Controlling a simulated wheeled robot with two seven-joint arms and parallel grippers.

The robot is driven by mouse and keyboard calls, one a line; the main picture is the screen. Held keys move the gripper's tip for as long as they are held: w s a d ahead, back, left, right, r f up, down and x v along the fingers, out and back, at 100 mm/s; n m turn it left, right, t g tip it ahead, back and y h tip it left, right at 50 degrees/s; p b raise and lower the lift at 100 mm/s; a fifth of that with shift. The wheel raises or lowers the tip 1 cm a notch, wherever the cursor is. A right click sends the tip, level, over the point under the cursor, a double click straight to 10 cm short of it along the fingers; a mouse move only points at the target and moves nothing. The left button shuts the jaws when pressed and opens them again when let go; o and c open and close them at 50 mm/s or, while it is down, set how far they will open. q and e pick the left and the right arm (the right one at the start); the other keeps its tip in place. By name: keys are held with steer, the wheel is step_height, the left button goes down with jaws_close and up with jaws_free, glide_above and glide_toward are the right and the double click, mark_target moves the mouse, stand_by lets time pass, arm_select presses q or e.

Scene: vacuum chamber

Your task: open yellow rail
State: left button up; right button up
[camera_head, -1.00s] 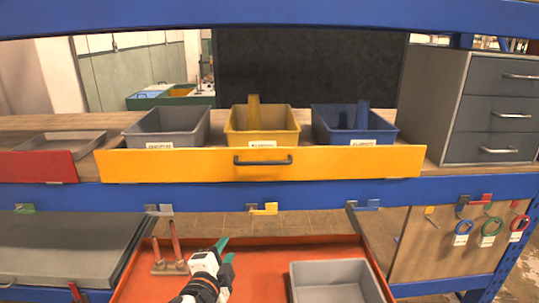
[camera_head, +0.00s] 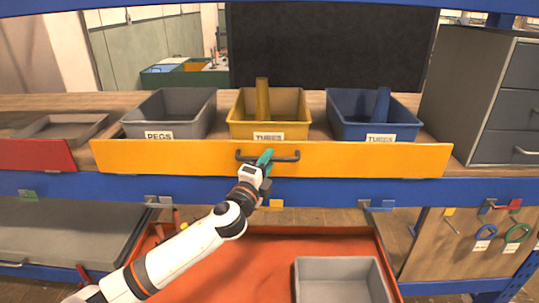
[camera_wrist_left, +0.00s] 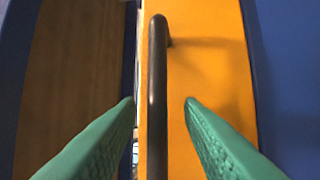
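The yellow rail (camera_head: 350,160) is a long yellow front panel below the three bins, with a dark bar handle (camera_head: 285,158) at its middle. The handle also shows upright in the left wrist view (camera_wrist_left: 157,95). My left gripper (camera_head: 264,158) is at the handle, overlapping its middle. In the left wrist view the green fingers (camera_wrist_left: 160,103) are apart, one on each side of the bar, with gaps to it. Whether the tips reach past the bar is hard to tell. My right gripper is not in view.
Grey (camera_head: 180,130), yellow (camera_head: 290,130) and blue (camera_head: 350,132) bins stand behind the panel. A red panel (camera_head: 40,156) is at left and a grey drawer cabinet (camera_head: 470,90) at right. Below are an orange-red tray (camera_head: 250,265) and a grey box (camera_head: 340,280).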

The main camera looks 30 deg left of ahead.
arm_select(q)
steer(key=shift+w+r, duration=0.2)
steer(key=shift+w, duration=0.25)
steer(key=shift+w+a, duration=0.1)
steer(key=shift+w, duration=0.25)
steer(key=shift+c, duration=0.3)
jaws_close()
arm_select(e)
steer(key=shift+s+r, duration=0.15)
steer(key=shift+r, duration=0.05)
arm_select(q)
steer(key=shift+f, duration=0.1)
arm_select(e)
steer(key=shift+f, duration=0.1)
